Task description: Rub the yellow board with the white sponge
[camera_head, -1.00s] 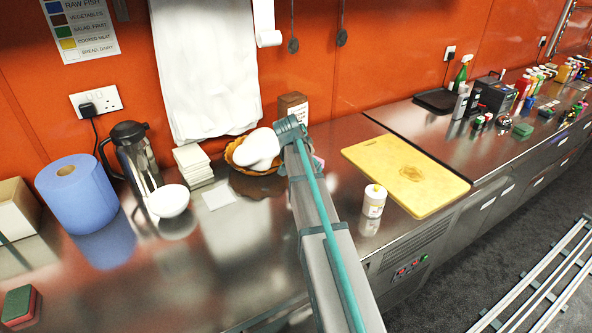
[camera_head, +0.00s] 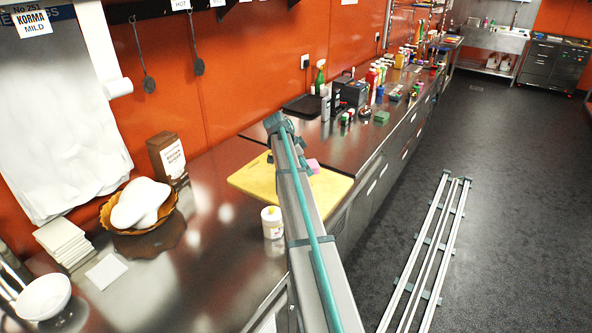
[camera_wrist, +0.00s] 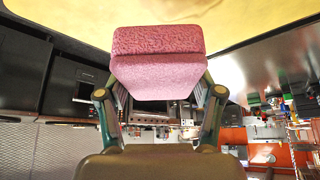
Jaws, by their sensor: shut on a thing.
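The yellow board (camera_head: 257,182) lies on the steel counter, its middle hidden behind my arm in the head view. My gripper (camera_wrist: 160,92) is shut on a pink sponge (camera_wrist: 158,75), which sits between both fingers in the wrist view. The sponge looks pink, not white; its edge also shows beside my arm over the board in the head view (camera_head: 313,165). The yellow board fills the top of the wrist view (camera_wrist: 200,10), close to the sponge's far end. I cannot tell whether they touch. No white sponge shows.
A white tub (camera_head: 272,223) stands at the board's near left. A brown box (camera_head: 168,158) and a basket (camera_head: 160,213) with white contents are further left. Bottles (camera_head: 371,78), a black tray (camera_head: 302,106) and a green block (camera_head: 381,117) lie beyond. The floor right is mostly clear, with rails (camera_head: 425,250).

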